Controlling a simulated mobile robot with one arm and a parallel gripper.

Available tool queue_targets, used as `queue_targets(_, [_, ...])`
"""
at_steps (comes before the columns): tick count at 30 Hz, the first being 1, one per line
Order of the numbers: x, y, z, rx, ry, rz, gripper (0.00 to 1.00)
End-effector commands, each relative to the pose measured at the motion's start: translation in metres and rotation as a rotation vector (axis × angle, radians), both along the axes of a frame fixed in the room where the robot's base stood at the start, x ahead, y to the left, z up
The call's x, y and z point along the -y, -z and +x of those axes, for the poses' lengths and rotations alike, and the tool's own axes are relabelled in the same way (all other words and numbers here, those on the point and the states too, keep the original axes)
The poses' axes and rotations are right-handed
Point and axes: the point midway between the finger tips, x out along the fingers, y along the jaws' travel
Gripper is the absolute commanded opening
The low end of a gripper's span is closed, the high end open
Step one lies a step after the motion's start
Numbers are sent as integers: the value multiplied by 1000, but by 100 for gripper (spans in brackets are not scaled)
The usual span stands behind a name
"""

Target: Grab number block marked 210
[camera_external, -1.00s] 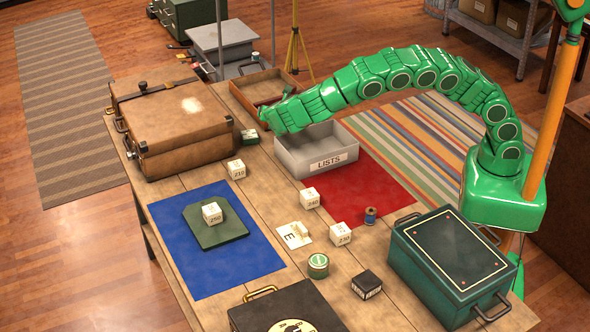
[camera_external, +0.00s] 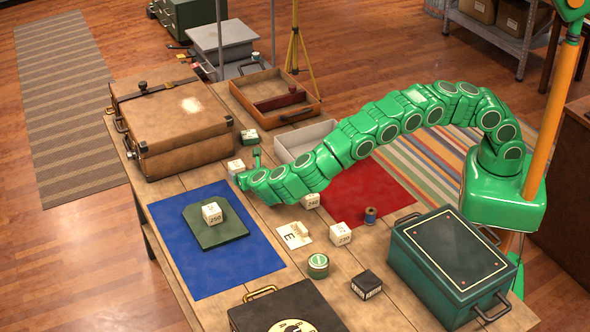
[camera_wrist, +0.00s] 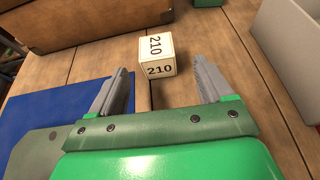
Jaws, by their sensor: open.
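The number block marked 210 (camera_wrist: 158,56) is a small cream cube standing on the wooden table, ahead of my fingers in the wrist view. In the external view the 210 block (camera_external: 236,166) is partly hidden behind my gripper (camera_external: 249,168), close to the brown suitcase. In the wrist view my gripper (camera_wrist: 163,85) is open and empty. Its two grey fingers are spread, and the block lies just beyond the gap between them, a little left of its middle.
The brown suitcase (camera_external: 170,118) stands behind the block. The blue mat (camera_external: 245,262) holds a green board with the 250 block (camera_external: 212,213). Blocks 240 (camera_external: 311,200) and 230 (camera_external: 340,233) lie to the right. The grey bin (camera_external: 318,132) is partly behind my arm.

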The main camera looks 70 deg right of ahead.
Motion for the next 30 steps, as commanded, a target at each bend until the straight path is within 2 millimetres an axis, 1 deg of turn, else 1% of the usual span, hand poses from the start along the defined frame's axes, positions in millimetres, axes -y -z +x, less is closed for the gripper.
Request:
queue_targets(4, [11, 6, 9, 0, 3, 0, 80])
queue_targets(11, [19, 12, 18, -1, 3, 1, 80])
queue_targets(17, [31, 23, 34, -1, 3, 2, 80])
queue_targets(21, [43, 28, 45, 1, 1, 2, 80])
queue_targets(29, [45, 29, 48, 2, -1, 0, 80])
queue_targets(30, [45, 29, 48, 2, -1, 0, 77])
